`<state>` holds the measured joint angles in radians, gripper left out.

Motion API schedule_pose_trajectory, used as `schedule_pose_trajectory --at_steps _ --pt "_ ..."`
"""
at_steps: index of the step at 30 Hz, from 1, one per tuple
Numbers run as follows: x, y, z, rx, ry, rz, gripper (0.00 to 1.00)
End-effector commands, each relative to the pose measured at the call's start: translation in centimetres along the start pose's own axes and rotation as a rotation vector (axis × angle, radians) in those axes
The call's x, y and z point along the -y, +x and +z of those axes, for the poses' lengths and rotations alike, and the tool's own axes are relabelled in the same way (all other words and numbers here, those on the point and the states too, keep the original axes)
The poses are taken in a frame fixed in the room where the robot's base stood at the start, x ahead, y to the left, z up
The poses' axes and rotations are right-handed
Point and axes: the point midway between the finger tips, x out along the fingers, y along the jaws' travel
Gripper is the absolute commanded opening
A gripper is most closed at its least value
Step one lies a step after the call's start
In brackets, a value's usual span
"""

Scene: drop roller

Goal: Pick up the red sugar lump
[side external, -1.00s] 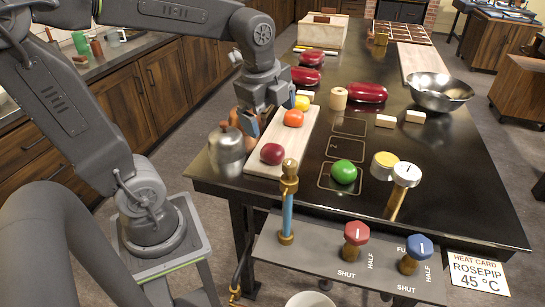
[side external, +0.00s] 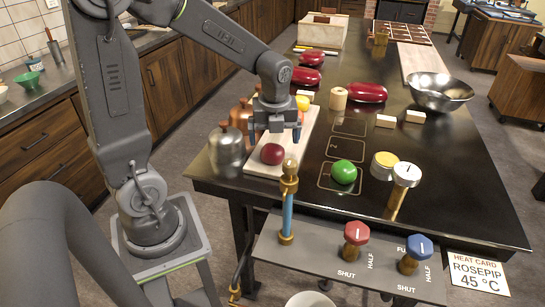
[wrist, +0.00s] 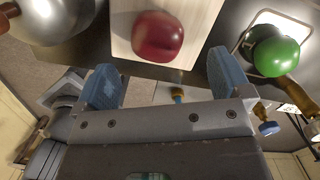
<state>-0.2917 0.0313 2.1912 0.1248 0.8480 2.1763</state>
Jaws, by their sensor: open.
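The dark red lump (side external: 272,154) sits on the near end of the pale wooden board (side external: 256,168). It also shows in the wrist view (wrist: 157,37), ahead of the fingertips and between their lines. My gripper (side external: 275,138) is above the board, just behind and above the red lump, pointing down. In the wrist view its two blue-grey fingers (wrist: 160,80) are wide apart with nothing between them. An orange lump (side external: 300,117) is mostly hidden behind my gripper, and a yellow lump (side external: 303,102) lies further back on the board.
A green lump (side external: 344,172) lies in a marked square right of the board. Metal canisters (side external: 226,146) stand close left of it. A brass-topped blue post (side external: 288,200) rises in front.

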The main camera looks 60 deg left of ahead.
Motion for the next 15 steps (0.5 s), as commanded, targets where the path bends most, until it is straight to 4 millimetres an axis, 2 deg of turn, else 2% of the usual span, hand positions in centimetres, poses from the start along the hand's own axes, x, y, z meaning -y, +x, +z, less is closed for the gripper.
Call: schedule_pose_trajectory --at_steps 5,15 --pt "-0.1 1.1 0.0 0.0 -0.001 0.0 0.96" --pt "-0.4 5.5 0.2 -0.001 -0.001 0.002 0.96"
